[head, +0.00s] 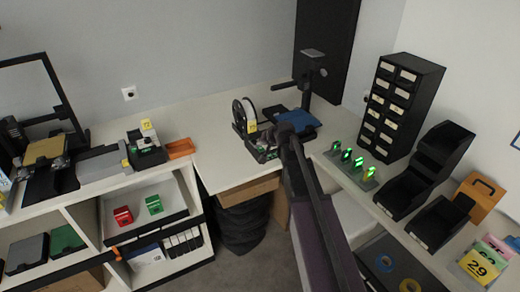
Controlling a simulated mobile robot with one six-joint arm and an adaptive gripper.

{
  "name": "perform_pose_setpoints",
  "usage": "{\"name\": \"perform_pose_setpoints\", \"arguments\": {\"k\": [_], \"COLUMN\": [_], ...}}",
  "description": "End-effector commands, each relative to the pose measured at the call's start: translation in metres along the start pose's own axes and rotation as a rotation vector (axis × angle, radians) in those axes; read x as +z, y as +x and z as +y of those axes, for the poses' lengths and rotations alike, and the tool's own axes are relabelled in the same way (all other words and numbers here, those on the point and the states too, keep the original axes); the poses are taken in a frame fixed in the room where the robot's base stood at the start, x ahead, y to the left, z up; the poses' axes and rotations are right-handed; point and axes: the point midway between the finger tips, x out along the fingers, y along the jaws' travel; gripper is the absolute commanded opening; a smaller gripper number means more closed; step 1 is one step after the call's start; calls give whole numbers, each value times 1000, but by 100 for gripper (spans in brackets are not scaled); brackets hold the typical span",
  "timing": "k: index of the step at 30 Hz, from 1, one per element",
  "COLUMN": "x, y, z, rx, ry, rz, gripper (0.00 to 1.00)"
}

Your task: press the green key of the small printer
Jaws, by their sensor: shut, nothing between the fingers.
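A compact printer-like machine with a dark column (308,88) and a blue plate (299,120) stands on the corner desk; I take it for the small printer. A white-rimmed spool (244,116) with a yellow tag stands to its left. My arm reaches up from the lower right to this desk. My gripper (264,154) appears shut and empty, at the front of the spool and left of the blue plate. It is small and dark here, and I cannot tell whether it touches anything. No green key can be made out on this machine; my arm covers part of its front.
A larger framed machine (62,112) and a small black device (146,152) with a yellow tag stand on the left. Several green-lit items (347,154), a black drawer cabinet (401,104) and black bins (404,193) line the right. Desk left of the spool is clear.

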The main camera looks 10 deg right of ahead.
Motion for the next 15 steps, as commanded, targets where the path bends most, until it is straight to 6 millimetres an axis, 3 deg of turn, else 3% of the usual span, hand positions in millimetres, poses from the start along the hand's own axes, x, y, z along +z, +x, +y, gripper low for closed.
{"name": "perform_pose_setpoints", "arguments": {"k": [15], "x": [3], "y": [5], "z": [3], "rx": [0], "ry": [0], "rz": [0], "gripper": [0]}}
